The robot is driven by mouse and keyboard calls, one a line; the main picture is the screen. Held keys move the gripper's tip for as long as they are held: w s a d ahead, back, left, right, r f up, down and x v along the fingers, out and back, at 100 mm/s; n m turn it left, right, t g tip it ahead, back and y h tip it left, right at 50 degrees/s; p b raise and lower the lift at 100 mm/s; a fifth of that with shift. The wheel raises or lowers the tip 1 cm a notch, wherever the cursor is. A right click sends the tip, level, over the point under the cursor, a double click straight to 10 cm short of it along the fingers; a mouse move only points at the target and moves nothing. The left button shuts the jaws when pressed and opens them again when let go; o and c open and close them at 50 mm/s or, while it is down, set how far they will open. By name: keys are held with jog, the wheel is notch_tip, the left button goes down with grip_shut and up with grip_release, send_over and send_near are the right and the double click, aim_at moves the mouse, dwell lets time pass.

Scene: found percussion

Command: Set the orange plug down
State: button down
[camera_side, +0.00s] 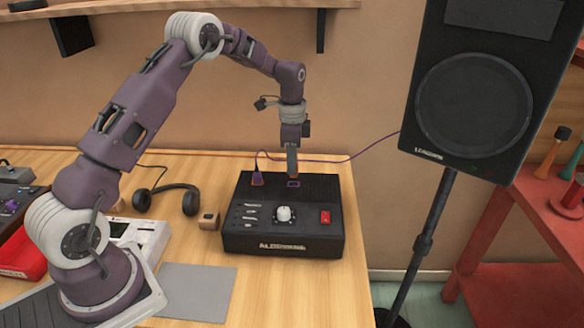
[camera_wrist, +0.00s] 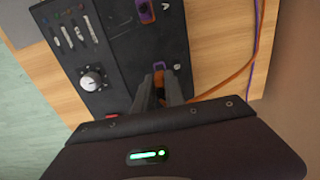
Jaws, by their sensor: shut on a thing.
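My gripper (camera_side: 292,170) points down over the back right of the black control box (camera_side: 290,243). In the wrist view its fingers (camera_wrist: 160,82) are closed around the orange plug (camera_wrist: 159,76), and an orange cable (camera_wrist: 230,78) runs off to the right. The plug is mostly hidden between the fingers. A purple-rimmed socket (camera_side: 293,183) shows just below the fingertips.
The box top has a white knob (camera_side: 284,214), sliders and a red switch (camera_side: 325,217). Headphones (camera_side: 165,192), a small wooden block (camera_side: 209,221) and a grey mat (camera_side: 197,292) lie left of it. A purple cable (camera_side: 350,158) runs toward the speaker (camera_side: 475,100). Bare table lies in front.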

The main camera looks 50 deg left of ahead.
jog(key=shift+r, duration=0.55)
